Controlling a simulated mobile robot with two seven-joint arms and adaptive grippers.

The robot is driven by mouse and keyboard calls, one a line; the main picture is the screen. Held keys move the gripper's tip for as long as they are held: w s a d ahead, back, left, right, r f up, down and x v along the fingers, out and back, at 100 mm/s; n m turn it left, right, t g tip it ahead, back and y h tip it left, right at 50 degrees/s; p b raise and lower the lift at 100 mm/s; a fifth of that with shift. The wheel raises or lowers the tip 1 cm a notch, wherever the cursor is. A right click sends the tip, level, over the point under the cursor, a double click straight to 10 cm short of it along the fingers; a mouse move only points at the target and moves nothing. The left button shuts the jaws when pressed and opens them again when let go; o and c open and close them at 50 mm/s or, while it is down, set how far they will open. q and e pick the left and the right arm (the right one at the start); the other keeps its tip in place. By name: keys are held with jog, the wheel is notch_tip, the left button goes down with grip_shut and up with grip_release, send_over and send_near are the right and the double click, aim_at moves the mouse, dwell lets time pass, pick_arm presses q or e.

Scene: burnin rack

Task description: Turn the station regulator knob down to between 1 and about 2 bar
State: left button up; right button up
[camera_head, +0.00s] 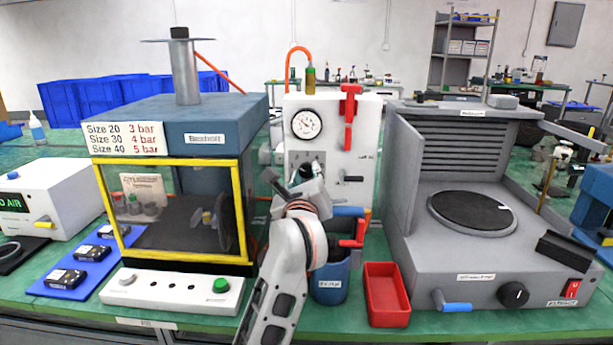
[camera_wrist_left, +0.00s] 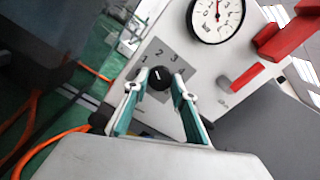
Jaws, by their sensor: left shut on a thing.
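The station regulator knob (camera_wrist_left: 160,77) is small, round and black with a white mark. It sits on a grey scale plate (camera_wrist_left: 168,50) with printed numbers, on the front of the white station panel (camera_head: 345,140). My left gripper (camera_wrist_left: 159,80) is shut on the knob, one fingertip at each side. In the head view my left gripper (camera_head: 309,172) reaches up to the panel and hides most of the knob. The round pressure gauge (camera_head: 306,124) is above it. In the wrist view the gauge (camera_wrist_left: 216,17) has a red needle pointing roughly up the picture.
A red lever (camera_head: 350,110) and a blue-and-red valve handle (camera_head: 350,228) are close right of my gripper. A yellow-framed press (camera_head: 180,160) stands left. A blue bin (camera_head: 330,280) and red tray (camera_head: 386,295) are below. A grey machine (camera_head: 480,230) stands right.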

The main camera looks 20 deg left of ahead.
pick_arm(q)
jog(key=o, duration=1.1)
jog(key=shift+c, duration=0.2)
pick_arm(e)
jog(key=shift+s+f, duration=0.2)
jog(key=shift+s, duration=0.1)
jog(key=shift+s, duration=0.1)
pick_arm(q)
jog(key=shift+s, duration=0.15)
jog(key=v, duration=0.7)
jog(key=shift+s+d, duration=0.1)
pick_arm(e)
jog(key=shift+w, duration=0.2)
pick_arm(q)
jog(key=shift+s, duration=0.1)
pick_arm(e)
jog(key=shift+s, duration=0.1)
